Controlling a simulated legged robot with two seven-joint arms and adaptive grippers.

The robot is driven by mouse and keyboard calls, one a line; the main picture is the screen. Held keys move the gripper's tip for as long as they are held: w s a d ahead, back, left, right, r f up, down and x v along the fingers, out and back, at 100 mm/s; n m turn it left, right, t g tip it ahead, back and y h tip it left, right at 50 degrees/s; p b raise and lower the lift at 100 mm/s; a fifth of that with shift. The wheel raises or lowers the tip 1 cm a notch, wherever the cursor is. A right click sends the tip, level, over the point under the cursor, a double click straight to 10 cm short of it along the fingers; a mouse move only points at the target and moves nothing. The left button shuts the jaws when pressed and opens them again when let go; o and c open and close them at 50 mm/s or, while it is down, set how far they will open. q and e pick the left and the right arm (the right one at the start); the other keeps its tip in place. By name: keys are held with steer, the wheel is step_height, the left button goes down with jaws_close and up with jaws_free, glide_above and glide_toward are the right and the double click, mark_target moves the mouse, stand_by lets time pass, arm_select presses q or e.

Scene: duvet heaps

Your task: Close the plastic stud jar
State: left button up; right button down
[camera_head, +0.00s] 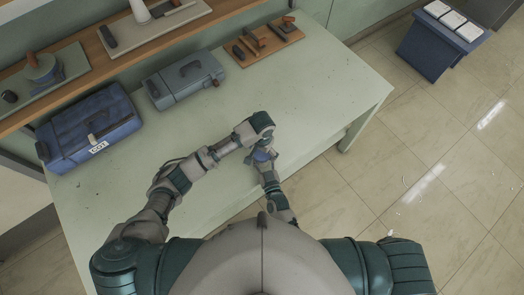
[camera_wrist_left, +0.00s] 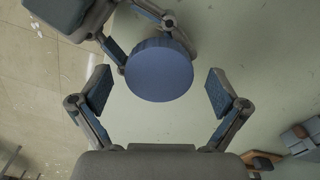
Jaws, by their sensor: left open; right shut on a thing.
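A round blue top (camera_wrist_left: 158,72), which looks like the lid of the plastic stud jar, shows in the left wrist view. In the head view it is a small blue patch (camera_head: 262,156) near the table's front edge. My right gripper (camera_wrist_left: 146,42) is shut on the jar from the upper left in the wrist view. My left gripper (camera_wrist_left: 161,90) is open above the jar, its pads apart on either side of the blue top and not touching it. The jar's body is hidden under the top. I cannot tell how the lid sits on it.
The pale green table (camera_head: 330,85) has free room to the right and behind my grippers. A blue toolbox (camera_head: 92,125), a grey case (camera_head: 184,80) and a brown board with tools (camera_head: 268,42) stand at the back. A blue bin (camera_head: 440,42) stands on the floor.

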arm_select(q)
steer(key=shift+r, duration=0.1)
step_height(320, 180, up, 12)
stand_by(0.4)
steer(key=shift+w, duration=0.1)
arm_select(e)
steer(key=shift+c, duration=2)
jaws_free()
arm_select(q)
steer(key=shift+f, duration=0.2)
arm_select(e)
steer(key=v, duration=1.2)
